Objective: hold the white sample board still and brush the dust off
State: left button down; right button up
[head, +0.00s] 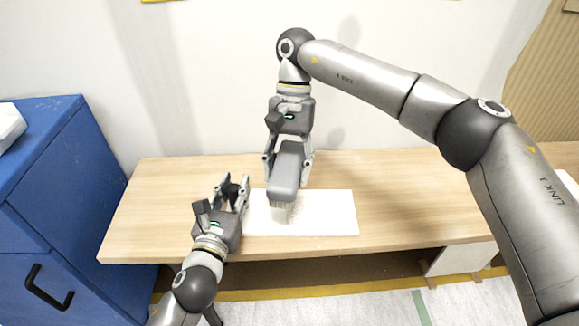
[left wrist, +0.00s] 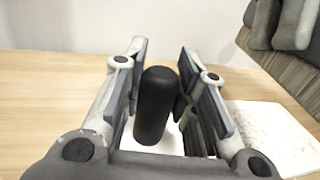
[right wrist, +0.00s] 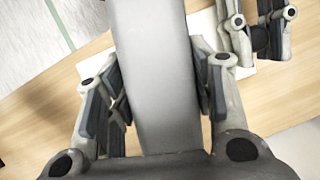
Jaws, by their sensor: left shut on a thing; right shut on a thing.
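The white sample board (head: 335,213) lies flat on the wooden table, with faint grey specks near its middle; it also shows in the left wrist view (left wrist: 268,135). My left gripper (head: 233,190) is at the board's left end, shut on an upright black knob (left wrist: 157,105) with white board visible around its foot. My right gripper (head: 289,163) is above the board, shut on a grey brush (head: 287,172), which fills the middle of the right wrist view (right wrist: 155,75). The brush's pale bristles (head: 281,211) point down over the board; I cannot tell whether they touch it.
The wooden table (head: 410,195) is clear to the right of the board and behind it. A blue cabinet (head: 50,190) with a black handle stands at the left. A white wall (head: 210,80) rises behind the table. Part of a brown corrugated panel (head: 545,85) shows at the right.

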pick_arm(q)
jog(key=shift+s+f, duration=0.1)
jog(key=shift+f, duration=0.3)
pick_arm(e)
jog(key=shift+f, duration=3.25)
